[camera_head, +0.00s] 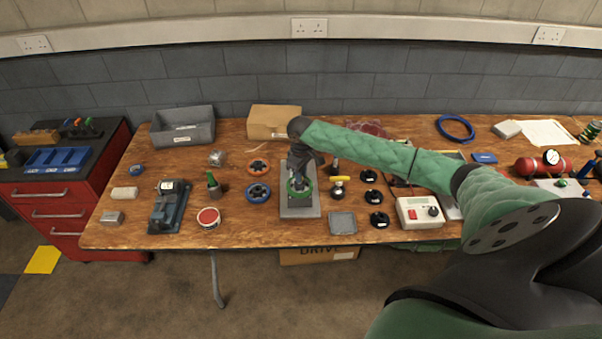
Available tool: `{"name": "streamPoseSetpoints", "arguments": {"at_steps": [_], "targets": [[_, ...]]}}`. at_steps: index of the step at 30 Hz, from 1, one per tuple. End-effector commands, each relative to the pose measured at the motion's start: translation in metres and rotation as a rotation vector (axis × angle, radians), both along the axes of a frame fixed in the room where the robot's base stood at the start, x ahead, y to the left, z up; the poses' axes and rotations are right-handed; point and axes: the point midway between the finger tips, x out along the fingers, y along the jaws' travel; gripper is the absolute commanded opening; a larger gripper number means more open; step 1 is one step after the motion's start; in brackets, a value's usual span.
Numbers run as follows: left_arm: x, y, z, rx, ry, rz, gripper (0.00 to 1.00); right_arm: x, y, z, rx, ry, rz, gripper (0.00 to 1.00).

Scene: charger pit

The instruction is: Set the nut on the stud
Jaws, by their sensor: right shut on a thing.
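My right gripper (300,179) points down over the fixture with the grey base plate (301,212) in the middle of the bench. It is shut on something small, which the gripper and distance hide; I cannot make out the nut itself. A green handwheel (299,194) sits on the fixture just under the fingers. The stud is not clearly visible; the gripper covers the wheel's centre. I cannot tell whether the held thing touches the stud. My left gripper is not in view.
A cardboard box (273,121) stands behind.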

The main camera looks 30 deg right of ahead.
Motion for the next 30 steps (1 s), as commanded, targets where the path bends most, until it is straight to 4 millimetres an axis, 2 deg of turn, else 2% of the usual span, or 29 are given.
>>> {"name": "streamPoseSetpoints", "arguments": {"at_steps": [12,18,19,21,23,30], "targets": [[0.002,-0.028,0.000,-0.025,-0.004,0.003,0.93,0.000,0.000,-0.008,0.000,0.001,0.000,0.00],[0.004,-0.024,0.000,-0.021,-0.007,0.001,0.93,0.000,0.000,-0.011,0.000,0.001,0.000,0.00],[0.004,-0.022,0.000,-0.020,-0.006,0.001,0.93,0.000,0.000,-0.011,0.000,0.001,0.000,0.20],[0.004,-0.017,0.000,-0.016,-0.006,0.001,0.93,0.000,0.000,-0.011,0.000,0.001,0.000,0.34],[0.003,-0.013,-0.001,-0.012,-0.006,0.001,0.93,0.000,0.000,-0.011,0.000,0.001,0.000,0.44],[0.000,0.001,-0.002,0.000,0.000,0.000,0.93,0.000,0.000,-0.011,0.000,0.001,0.000,0.44]]}}
